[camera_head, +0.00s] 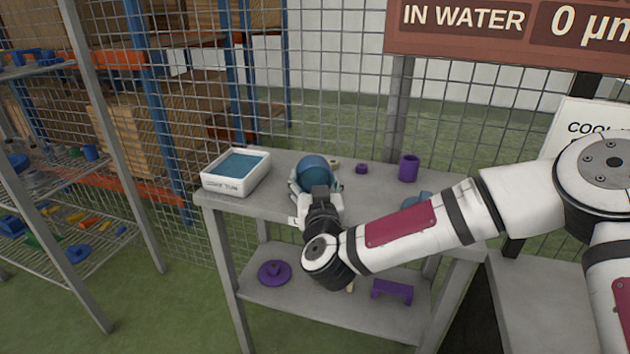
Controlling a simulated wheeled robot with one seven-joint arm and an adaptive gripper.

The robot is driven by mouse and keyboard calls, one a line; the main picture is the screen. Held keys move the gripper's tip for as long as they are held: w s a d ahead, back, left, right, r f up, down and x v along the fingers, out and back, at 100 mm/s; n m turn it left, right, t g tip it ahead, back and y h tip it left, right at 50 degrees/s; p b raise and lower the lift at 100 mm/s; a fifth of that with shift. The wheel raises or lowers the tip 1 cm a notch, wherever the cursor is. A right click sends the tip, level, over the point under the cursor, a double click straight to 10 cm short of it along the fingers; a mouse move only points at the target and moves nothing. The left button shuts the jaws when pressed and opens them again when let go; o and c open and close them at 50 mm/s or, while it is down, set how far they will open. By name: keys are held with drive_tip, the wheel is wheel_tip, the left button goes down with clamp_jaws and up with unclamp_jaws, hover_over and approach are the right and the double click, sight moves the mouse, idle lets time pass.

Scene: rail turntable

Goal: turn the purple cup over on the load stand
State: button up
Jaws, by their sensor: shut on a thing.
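The purple cup (408,169) stands on the right part of the grey load stand's top (372,184). It looks upright with its rim up, though it is small in view. My gripper (314,184) is over the front middle of the stand top, to the left of the cup and apart from it. It is shut on a blue rounded thing (315,166). My own wrist hides the lower part of that thing and much of the grip.
A white bin (263,167) with a blue inside stands at the stand top's left end. A blue-grey thing (417,199) is partly behind my arm. The lower shelf (322,316) holds purple parts. Wire mesh stands behind.

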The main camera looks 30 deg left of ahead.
drive_tip(key=shift+f+b, duration=0.4)
drive_tip(key=shift+f, duration=0.2)
idle(0.3)
drive_tip(key=o, duration=1.3)
drive_tip(key=shift+o, duration=0.2)
drive_tip(key=v, duration=1.2)
drive_tip(key=shift+w, duration=0.1)
